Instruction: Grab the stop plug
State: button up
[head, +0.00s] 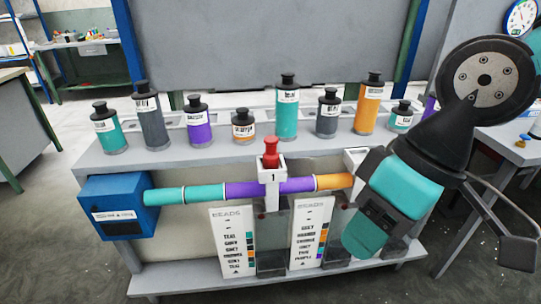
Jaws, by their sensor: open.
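The stop plug is a red knobbed plug (271,152). It stands upright in the top of a white block marked 1, which sits around the coloured tube near the middle of the bench. My gripper (390,208) is at the right, at the end of my black and teal arm, to the right of the plug and apart from it. It is open, and I see nothing held in it. Its fingertips are hard to make out.
A blue box (119,205) joins the tube's left end. Several black-capped bottles, such as an orange one (368,103), line the bench behind the tube. Two bead list cards (233,240) and grey bins stand below it. Space directly left of the plug above the tube looks clear.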

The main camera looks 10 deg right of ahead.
aim_at(270, 158)
jog(key=k, duration=0.6)
jog(key=u, duration=0.6)
jog(key=i, duration=1.1)
jog(key=z, duration=0.05)
